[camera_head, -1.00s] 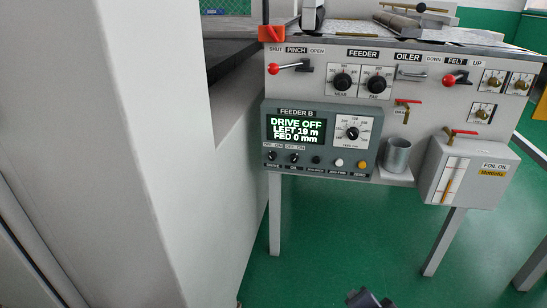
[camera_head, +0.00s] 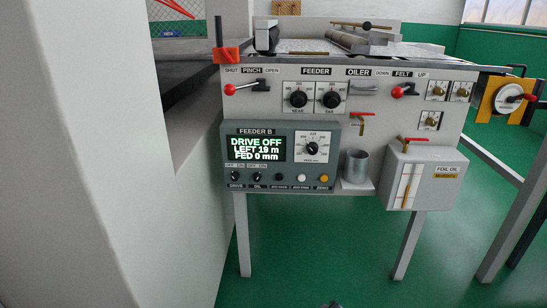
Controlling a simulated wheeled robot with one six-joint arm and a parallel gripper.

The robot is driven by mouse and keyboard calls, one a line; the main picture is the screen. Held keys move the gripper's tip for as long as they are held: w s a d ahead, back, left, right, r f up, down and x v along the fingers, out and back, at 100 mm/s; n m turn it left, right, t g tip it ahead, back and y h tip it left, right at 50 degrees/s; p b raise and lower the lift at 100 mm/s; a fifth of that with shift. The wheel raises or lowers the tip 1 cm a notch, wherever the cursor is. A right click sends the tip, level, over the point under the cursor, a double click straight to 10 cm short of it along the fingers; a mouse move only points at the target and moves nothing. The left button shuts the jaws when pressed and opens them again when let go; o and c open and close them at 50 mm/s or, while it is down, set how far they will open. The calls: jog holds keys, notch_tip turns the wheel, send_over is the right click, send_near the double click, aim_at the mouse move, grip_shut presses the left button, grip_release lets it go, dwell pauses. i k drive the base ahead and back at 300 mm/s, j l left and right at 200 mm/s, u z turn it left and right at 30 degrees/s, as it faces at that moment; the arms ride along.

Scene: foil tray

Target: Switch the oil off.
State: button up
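The grey FEEDER B control box (camera_head: 318,184) hangs on the front of the machine. Its green display (camera_head: 257,148) reads DRIVE OFF, LEFT 19 m, FED 0 mm. Along its lower edge, a black knob (camera_head: 235,177) sits at the left, and a second black knob (camera_head: 257,177) has a small label that seems to read OIL. OFF and ON marks stand above both; I cannot tell which way they point. At the right, the FOIL OIL tank (camera_head: 433,189) has a red-handled tap (camera_head: 415,140) on top. Only a dark sliver, perhaps my gripper (camera_head: 335,304), shows at the bottom edge, far below the box.
A red-knobbed PINCH lever (camera_head: 240,89) and a red-knobbed FELT lever (camera_head: 403,90) stick out above. A red-handled tap (camera_head: 360,116) is over a metal cup (camera_head: 356,166). A pale wall (camera_head: 75,150) blocks the left. Green floor (camera_head: 320,260) is open below the box.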

aim_at(258, 176)
jog(key=i+l, duration=0.75)
jog(key=i, duration=0.15)
jog(key=l+z, duration=0.05)
